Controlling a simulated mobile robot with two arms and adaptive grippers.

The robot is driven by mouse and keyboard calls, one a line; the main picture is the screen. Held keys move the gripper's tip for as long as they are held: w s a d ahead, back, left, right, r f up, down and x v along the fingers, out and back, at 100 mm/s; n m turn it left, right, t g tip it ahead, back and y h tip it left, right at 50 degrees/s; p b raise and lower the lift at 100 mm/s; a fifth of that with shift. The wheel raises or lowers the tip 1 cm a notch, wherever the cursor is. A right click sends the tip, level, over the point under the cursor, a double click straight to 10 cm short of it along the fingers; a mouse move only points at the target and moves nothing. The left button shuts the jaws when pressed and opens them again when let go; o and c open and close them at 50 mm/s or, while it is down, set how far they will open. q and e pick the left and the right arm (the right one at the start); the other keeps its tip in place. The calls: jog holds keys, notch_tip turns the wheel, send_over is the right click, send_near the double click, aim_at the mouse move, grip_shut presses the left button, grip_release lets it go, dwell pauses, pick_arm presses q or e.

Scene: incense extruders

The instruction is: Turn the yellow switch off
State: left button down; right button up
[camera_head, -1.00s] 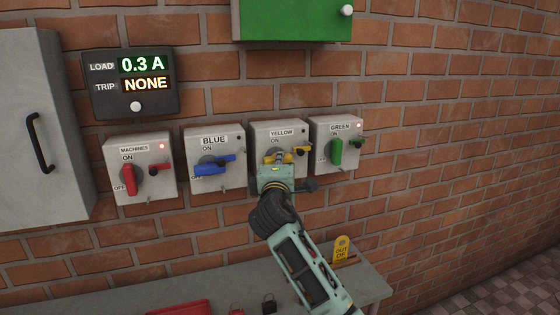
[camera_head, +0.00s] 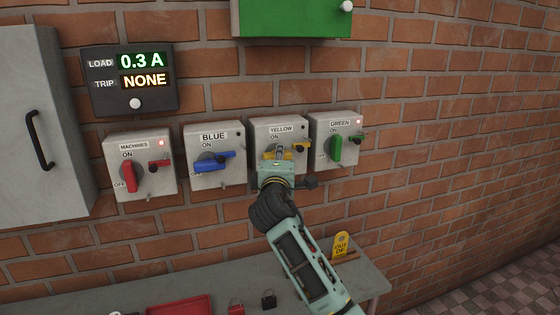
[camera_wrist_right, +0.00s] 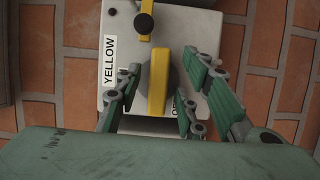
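The yellow switch (camera_head: 262,130) is a grey box labelled YELLOW, third in the row. Its lamp looks dark. In the right wrist view its yellow handle (camera_wrist_right: 159,82) lies crosswise to the box's upright, with partly hidden lettering beside its end. A smaller yellow lever (camera_head: 301,146) sits at the box's right side. My right gripper (camera_head: 277,154) is in front of the box. In the right wrist view its fingers (camera_wrist_right: 160,105) stand on both sides of the handle, with gaps between. It partly hides the handle in the head view. My left gripper is not in view.
MACHINES (camera_head: 150,145), BLUE (camera_head: 205,170) and GREEN (camera_head: 322,125) switch boxes flank it; MACHINES and GREEN show red lamps. The display (camera_head: 130,82) reads 0.3 A, TRIP NONE. A bench (camera_head: 352,272) below holds a red tray (camera_head: 180,306) and padlocks.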

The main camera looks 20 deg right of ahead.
jog(key=shift+s, duration=0.1)
jog(key=v, duration=1.2)
